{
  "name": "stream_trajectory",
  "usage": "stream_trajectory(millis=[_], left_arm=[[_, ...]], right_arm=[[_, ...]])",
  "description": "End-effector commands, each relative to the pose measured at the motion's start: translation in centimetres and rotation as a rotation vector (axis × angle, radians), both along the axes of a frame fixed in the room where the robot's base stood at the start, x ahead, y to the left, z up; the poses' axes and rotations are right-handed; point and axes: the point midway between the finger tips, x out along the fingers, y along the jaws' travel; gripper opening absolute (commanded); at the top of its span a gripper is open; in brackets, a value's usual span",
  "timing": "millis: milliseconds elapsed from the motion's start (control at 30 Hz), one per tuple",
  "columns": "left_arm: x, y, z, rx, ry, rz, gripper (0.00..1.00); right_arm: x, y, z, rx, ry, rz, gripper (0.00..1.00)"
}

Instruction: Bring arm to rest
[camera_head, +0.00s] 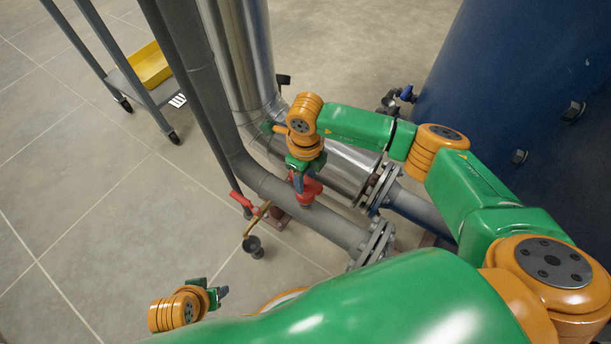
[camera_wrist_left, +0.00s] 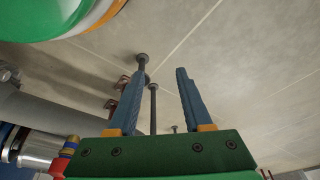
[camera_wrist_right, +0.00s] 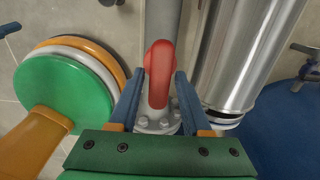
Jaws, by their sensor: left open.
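My right gripper (camera_head: 298,184) is above the grey pipe, right by a red valve part (camera_head: 311,190). In the right wrist view its blue fingers (camera_wrist_right: 159,76) stand apart, with the red part (camera_wrist_right: 159,72) showing in the gap between them; there is space at each side, and I cannot tell its depth between them. My left gripper (camera_head: 222,292) is low at the bottom left of the head view, over the floor. In the left wrist view its fingers (camera_wrist_left: 161,70) are apart and empty.
A second red-handled valve (camera_head: 241,202) sticks out left of the grey pipe (camera_head: 300,207). A shiny metal pipe (camera_head: 243,55) and flanges (camera_head: 375,242) lie close by. A blue tank (camera_head: 520,80) stands right. A cart with a yellow tray (camera_head: 150,66) is back left. Left floor is clear.

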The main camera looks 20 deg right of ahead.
Motion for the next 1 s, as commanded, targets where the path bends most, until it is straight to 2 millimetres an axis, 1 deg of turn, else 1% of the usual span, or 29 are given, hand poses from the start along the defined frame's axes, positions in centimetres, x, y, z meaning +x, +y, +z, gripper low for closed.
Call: stream_trajectory(millis=[33,133,167,633,700,733,1000], left_arm=[[0.0,0.0,0.0,0.0,0.0,0.0,0.5],[0.0,0.0,0.0,0.0,0.0,0.0,0.5],[0.0,0.0,0.0,0.0,0.0,0.0,0.5],[0.0,0.0,0.0,0.0,0.0,0.0,0.5],[0.0,0.0,-0.2,0.0,0.002,0.0,0.5],[0.1,0.0,0.2,-0.001,-0.007,0.0,0.5],[-0.1,-0.1,3.7,-0.007,-0.032,-0.001,0.5]], right_arm=[[0.0,0.0,0.0,0.0,0.0,0.0,0.32],[0.0,0.0,0.0,0.0,0.0,0.0,0.05],[0.0,0.0,0.0,0.0,0.0,0.0,0.0],[0.0,0.0,0.0,0.0,0.0,0.0,0.0],[0.0,0.0,-0.3,0.0,0.0,0.0,0.0],[0.0,0.0,-0.5,0.001,-0.001,0.006,0.0],[0.0,0.0,-0.6,-0.001,-0.001,0.363,0.0]])
